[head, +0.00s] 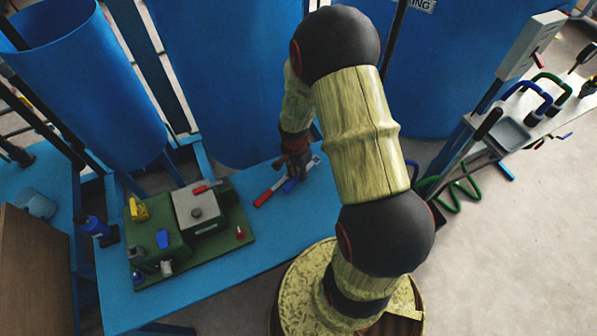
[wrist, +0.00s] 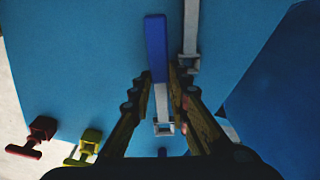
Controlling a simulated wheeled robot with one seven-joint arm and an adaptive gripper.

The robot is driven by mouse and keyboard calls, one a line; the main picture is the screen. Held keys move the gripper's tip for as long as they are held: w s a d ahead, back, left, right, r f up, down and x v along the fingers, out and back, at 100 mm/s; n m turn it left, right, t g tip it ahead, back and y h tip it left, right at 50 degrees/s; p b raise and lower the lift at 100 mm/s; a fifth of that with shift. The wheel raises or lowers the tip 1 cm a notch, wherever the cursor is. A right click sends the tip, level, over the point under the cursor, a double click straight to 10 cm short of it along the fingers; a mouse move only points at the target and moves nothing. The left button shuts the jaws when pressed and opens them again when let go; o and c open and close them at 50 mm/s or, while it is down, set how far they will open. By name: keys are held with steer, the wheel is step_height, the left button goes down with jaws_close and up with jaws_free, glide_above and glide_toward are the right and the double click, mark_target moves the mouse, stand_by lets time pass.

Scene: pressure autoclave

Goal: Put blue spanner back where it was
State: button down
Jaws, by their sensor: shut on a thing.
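The blue spanner (wrist: 156,45) has a blue handle and a pale metal shaft ending in an open jaw. In the wrist view it lies lengthwise between the fingers of my gripper (wrist: 162,78), which is shut on it near where handle meets shaft. In the head view my gripper (head: 294,172) points down at the blue table, and the blue handle (head: 290,184) shows just below it. A red-handled spanner (head: 263,198) lies beside it on the table; a grey shaft (wrist: 190,32) runs close to the right finger in the wrist view. Whether the blue spanner touches the table, I cannot tell.
Large blue tanks (head: 235,80) stand behind. A tool stand (head: 530,115) is at right. Red (wrist: 40,135) and yellow (wrist: 86,143) T-shaped pieces show at lower left.

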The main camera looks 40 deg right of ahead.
mark_target(297, 177)
steer(key=shift+f, duration=0.7)
steer(key=shift+f+b, duration=0.55)
steer(key=shift+b, duration=0.2)
steer(key=c, duration=1.7)
jaws_free()
steer(key=shift+o, duration=0.4)
step_height(297, 177, up, 12)
steer(key=shift+a, duration=0.45)
steer(key=shift+s, duration=0.1)
